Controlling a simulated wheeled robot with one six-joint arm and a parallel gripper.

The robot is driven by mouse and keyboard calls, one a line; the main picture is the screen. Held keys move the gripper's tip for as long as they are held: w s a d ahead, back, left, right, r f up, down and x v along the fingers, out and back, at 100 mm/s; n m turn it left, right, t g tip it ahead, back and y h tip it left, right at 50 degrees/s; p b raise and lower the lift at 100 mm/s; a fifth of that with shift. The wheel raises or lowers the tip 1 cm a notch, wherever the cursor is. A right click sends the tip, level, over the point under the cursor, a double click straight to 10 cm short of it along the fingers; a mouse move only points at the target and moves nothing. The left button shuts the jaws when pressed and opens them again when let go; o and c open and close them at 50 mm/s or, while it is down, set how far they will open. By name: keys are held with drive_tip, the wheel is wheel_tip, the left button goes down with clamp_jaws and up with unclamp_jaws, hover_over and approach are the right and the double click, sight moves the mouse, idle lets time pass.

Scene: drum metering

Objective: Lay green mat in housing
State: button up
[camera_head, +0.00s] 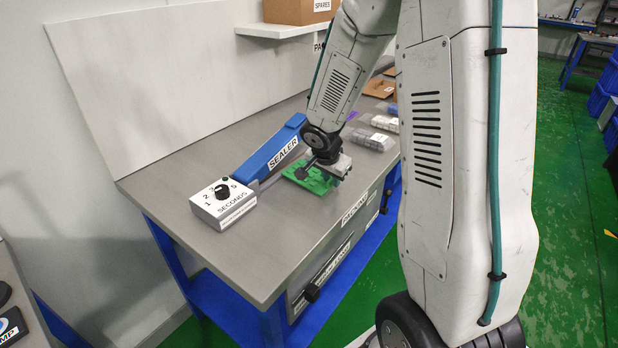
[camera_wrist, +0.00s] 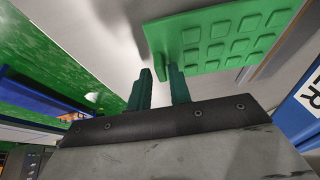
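The green mat (camera_head: 308,179) is at the bench top beside the blue sealer, partly hidden under my gripper (camera_head: 322,172). In the wrist view the green mat (camera_wrist: 228,38) shows rows of raised squares and a small upright tab. I cannot make out a housing.
The blue sealer (camera_head: 270,150) and its grey seconds dial box (camera_head: 224,203) stand left of the mat. Small clear-and-grey packs (camera_head: 370,139) lie behind to the right. The grey bench (camera_head: 262,245) is clear toward its front left corner. A white wall panel (camera_head: 150,80) stands behind.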

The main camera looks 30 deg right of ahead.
clamp_jaws()
